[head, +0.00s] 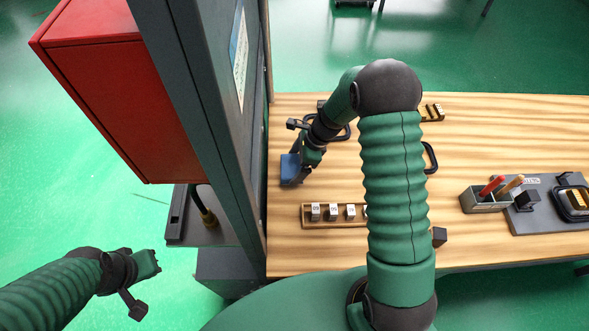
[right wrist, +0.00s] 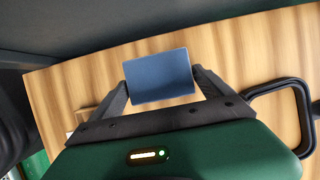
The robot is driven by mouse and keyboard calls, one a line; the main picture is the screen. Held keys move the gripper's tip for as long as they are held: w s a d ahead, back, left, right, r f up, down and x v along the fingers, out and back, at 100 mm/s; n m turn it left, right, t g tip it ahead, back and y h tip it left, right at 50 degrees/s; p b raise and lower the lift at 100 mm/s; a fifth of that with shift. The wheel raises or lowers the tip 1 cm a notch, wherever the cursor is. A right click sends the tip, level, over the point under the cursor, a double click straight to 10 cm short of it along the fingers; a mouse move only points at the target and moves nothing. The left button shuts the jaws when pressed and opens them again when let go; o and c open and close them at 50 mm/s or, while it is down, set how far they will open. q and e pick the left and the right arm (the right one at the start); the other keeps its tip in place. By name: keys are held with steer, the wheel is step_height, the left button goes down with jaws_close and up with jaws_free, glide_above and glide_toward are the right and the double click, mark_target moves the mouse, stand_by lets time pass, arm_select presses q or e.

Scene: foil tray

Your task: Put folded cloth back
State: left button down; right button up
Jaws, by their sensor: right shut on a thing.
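The folded cloth is a small blue rectangle (head: 290,169) near the left end of the wooden table, close to the grey upright panel. It also shows in the right wrist view (right wrist: 160,77), between the two dark fingers. My right gripper (head: 299,176) is shut on the cloth. Whether the cloth touches the table is hard to tell. My left gripper (head: 152,264) hangs over the green floor at the lower left, away from the table; its finger opening is not clear.
The wooden table (head: 490,125) has bare room at the right rear. A wooden rack (head: 307,222) with small labelled blocks sits near its front. Black loop handles (head: 431,158) stand beside my right arm. A grey holder (head: 485,202) is at right. A red cabinet (head: 95,100) stands left.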

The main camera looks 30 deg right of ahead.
steer(key=f, duration=0.1)
steer(key=d+f, duration=0.1)
steer(key=shift+s+f, duration=0.2)
steer(key=shift+f, duration=0.2)
steer(key=shift+w+d+f, duration=0.1)
steer(key=shift+d, duration=0.1)
steer(key=o, duration=0.9)
steer(key=shift+d, duration=0.1)
steer(key=shift+a, duration=0.5)
steer(key=shift+r, duration=0.4)
steer(key=v, duration=1.1)
arm_select(q)
steer(key=shift+s+d+r, duration=0.1)
steer(key=shift+d, duration=0.65)
arm_select(e)
steer(key=shift+s+a+r+n+t+h, duration=0.1)
steer(key=shift+s+a+r+n+h, duration=0.5)
steer(key=shift+s+a+n, duration=2.3)
steer(key=shift+s+a+r+n+t+h, duration=0.1)
steer(key=shift+s+r+n+h, duration=1.1)
steer(key=shift+n, duration=3.65)
steer(key=shift+s+a+f+n+t+h, duration=0.1)
steer(key=shift+s+a+f+n+h, duration=0.2)
steer(key=shift+s+a+n, duration=2.1)
